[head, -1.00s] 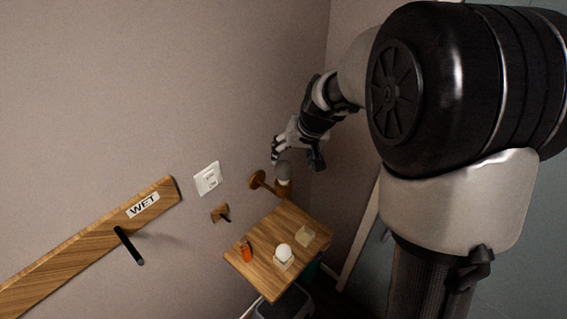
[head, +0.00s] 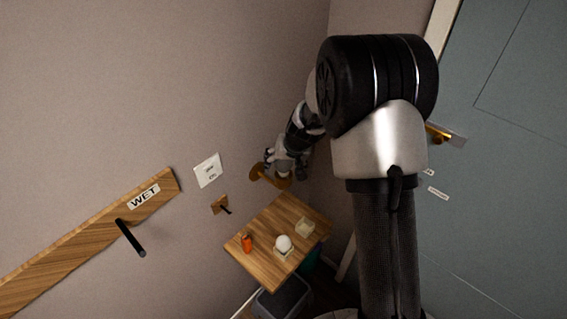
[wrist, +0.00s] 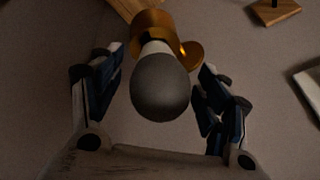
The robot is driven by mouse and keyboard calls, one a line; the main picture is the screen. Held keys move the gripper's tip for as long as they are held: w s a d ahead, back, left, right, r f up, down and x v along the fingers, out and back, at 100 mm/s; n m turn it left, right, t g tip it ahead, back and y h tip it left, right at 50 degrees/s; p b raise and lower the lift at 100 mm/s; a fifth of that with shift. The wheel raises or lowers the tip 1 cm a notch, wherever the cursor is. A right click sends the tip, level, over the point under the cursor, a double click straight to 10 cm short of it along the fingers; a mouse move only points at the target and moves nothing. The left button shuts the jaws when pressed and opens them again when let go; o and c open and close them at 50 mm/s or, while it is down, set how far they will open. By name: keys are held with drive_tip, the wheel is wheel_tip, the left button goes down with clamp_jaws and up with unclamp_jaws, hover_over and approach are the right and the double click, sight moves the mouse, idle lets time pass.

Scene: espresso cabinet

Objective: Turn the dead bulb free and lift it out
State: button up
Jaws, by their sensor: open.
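The dead bulb (wrist: 160,88) is dark grey with a pale neck. In the wrist view it sits in a brass socket (wrist: 152,24) of the wall lamp. My gripper (wrist: 158,85) is open, with one finger on each side of the bulb and a visible gap on both sides. In the head view my gripper (head: 284,163) is at the brass wall lamp (head: 262,174), and it hides the bulb there.
Below the lamp is a small wooden shelf (head: 262,262). On it are a white bulb (head: 283,243) in a holder, an empty pale holder (head: 305,227) and an orange object (head: 247,243). A switch plate (head: 208,170) and a peg (head: 222,205) are on the wall. A bin (head: 284,298) stands below.

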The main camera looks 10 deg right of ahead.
drive_tip(key=shift+c, duration=0.5)
drive_tip(key=c, duration=1.1)
drive_tip(key=shift+f+b, duration=0.1)
drive_tip(key=shift+b, duration=0.55)
drive_tip(key=shift+n+y+b, duration=0.4)
drive_tip(key=shift+n+b, duration=0.6)
drive_tip(key=shift+b, duration=1.1)
drive_tip(key=shift+n+g+b, duration=0.3)
drive_tip(key=shift+n+b, duration=0.1)
drive_tip(key=shift+b, duration=0.4)
drive_tip(key=shift+n+y+b, duration=0.5)
drive_tip(key=shift+n+b, duration=0.5)
drive_tip(key=shift+b, duration=0.2)
